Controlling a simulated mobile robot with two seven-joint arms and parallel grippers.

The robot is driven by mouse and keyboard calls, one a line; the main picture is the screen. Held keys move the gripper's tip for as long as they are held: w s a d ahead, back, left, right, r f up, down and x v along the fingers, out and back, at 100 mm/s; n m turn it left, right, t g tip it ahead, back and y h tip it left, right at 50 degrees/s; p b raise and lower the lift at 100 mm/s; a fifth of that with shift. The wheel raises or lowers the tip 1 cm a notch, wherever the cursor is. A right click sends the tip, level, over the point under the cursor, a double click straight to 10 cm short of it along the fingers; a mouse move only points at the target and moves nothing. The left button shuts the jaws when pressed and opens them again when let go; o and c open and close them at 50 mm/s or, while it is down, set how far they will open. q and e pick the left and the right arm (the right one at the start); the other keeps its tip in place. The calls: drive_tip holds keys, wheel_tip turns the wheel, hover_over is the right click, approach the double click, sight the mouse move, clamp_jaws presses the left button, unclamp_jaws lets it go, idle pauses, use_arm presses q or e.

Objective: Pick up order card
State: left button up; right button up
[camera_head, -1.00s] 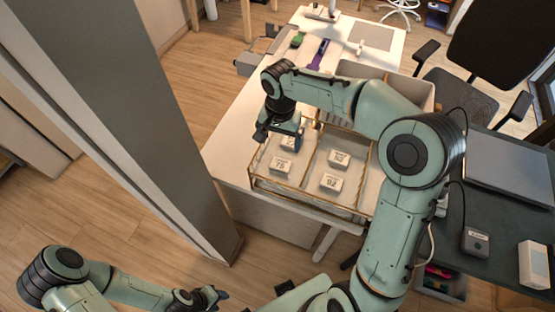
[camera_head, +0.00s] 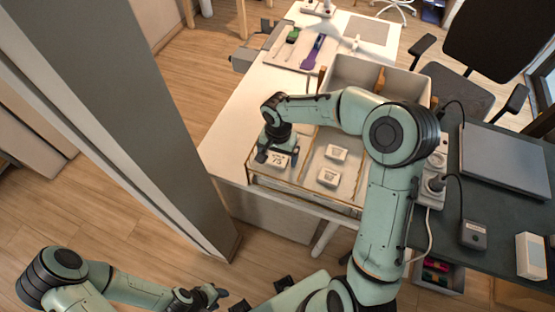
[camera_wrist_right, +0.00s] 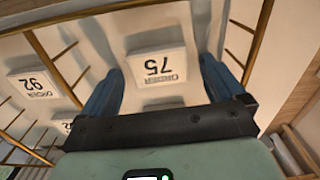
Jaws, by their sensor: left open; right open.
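A white order card block marked 75 (camera_head: 278,160) sits in the left compartment of a wire-framed tray (camera_head: 308,190). In the right wrist view this block (camera_wrist_right: 157,66) lies between the two blue fingers of my right gripper (camera_wrist_right: 160,88). The fingers are apart, and I see no clear contact with the block. The right gripper (camera_head: 278,156) is over that compartment in the head view. A block marked 92 (camera_head: 327,178) and another block (camera_head: 336,153) sit in the right compartment. My left gripper (camera_head: 210,296) is low at the left, away from the tray, and open.
A pale bin (camera_head: 345,72) stands behind the tray. Green-handled and purple tools (camera_head: 313,50) lie further back on the white table (camera_head: 232,120). A dark desk (camera_head: 500,212) with a laptop (camera_head: 505,160) is at right. A grey pillar (camera_head: 130,100) stands at left.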

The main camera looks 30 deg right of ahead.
sight(278, 158)
drive_tip(key=c, duration=1.1)
drive_tip(key=shift+r, duration=0.1)
use_arm(q)
drive_tip(key=w+r+p, duration=0.2)
drive_tip(key=shift+w+r, duration=0.1)
drive_tip(key=shift+r, duration=0.25)
use_arm(e)
wheel_tip(278, 158, up, 20)
drive_tip(key=shift+f, duration=0.1)
